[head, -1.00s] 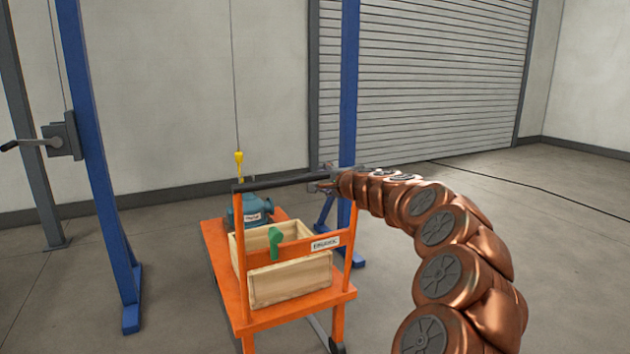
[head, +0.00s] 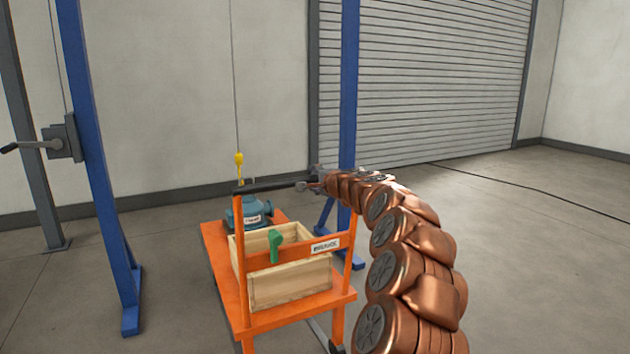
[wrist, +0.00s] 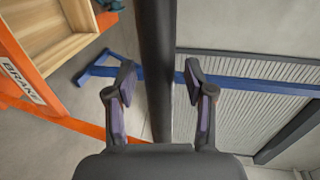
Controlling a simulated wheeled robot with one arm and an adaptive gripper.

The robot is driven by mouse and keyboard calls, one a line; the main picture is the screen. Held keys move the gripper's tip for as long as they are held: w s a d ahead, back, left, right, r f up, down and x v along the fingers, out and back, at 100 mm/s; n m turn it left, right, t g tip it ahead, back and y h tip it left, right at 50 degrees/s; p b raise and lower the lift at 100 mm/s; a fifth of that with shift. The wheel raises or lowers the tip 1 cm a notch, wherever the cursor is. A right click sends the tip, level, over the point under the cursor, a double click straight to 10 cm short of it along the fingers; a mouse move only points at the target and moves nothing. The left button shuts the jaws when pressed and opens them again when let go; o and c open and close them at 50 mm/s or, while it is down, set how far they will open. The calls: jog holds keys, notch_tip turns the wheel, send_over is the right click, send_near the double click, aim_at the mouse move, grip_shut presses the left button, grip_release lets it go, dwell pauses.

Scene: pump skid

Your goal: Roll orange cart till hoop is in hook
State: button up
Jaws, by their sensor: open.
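The orange cart (head: 222,285) stands on the floor under the blue gantry frame. A dark handle bar (head: 268,185) runs across the top of its orange uprights. A teal pump (head: 243,212) sits at its far end; no hoop can be made out on it. The yellow hook (head: 239,160) hangs on a cable, in the picture just above the pump; its depth relation to it cannot be told. My gripper (head: 314,181) is at the right end of the handle bar. In the wrist view my gripper (wrist: 160,88) is open, with the bar (wrist: 156,60) between its fingers.
A wooden box (head: 290,283) with a green object (head: 274,245) rests on the cart. Blue posts (head: 95,165) stand left and right, with a winch (head: 62,138) on the left. The floor (head: 490,250) at right is clear except for a cable.

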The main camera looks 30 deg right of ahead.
jog(key=shift+c, duration=0.5)
grip_shut()
